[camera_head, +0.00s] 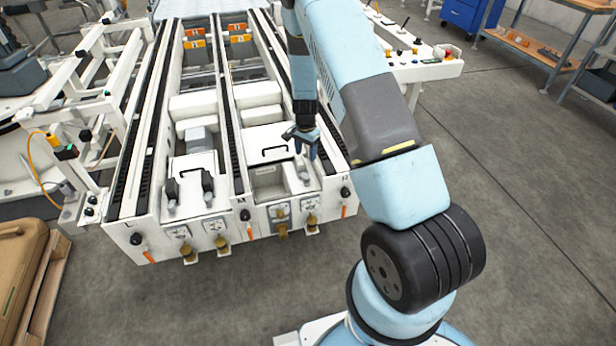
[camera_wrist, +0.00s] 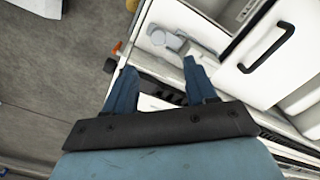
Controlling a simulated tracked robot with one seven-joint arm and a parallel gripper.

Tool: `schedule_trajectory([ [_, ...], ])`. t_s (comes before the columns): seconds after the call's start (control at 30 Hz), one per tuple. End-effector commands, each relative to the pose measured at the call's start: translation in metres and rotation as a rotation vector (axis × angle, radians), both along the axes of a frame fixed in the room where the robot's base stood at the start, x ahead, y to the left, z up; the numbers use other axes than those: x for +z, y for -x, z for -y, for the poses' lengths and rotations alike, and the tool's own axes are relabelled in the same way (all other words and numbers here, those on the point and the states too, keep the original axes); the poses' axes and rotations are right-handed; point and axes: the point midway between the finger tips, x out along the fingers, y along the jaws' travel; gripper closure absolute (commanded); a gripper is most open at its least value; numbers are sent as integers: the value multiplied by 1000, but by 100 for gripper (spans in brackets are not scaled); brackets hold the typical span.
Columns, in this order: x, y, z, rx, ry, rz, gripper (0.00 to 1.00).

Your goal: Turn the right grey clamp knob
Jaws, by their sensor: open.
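My gripper (camera_head: 305,154) is open and empty above the right bay of the white machine (camera_head: 328,192). Its two blue fingers also show in the wrist view (camera_wrist: 160,63), spread apart. A small grey clamp knob (camera_head: 305,177) sits at the right front of that bay, just below and in front of the fingertips. In the wrist view the grey knob (camera_wrist: 158,38) lies a little beyond the gap between the fingertips, with a grey part beside it. The fingers appear clear of it.
A black handle (camera_wrist: 266,48) stands on the white cover right of the knob. The left bay has grey knobs (camera_head: 208,199) and black clamps. Brass fittings (camera_head: 282,230) project from the machine's front. Grey floor (camera_head: 520,200) is open at right.

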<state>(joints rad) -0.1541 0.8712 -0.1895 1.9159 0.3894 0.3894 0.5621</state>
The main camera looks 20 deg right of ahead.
Motion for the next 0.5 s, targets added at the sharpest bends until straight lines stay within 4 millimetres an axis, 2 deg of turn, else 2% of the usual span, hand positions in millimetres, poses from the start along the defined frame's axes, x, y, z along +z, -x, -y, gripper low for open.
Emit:
schedule_trajectory([
  [0.5, -85, 1, 5, -7, -1, -2, 44],
])
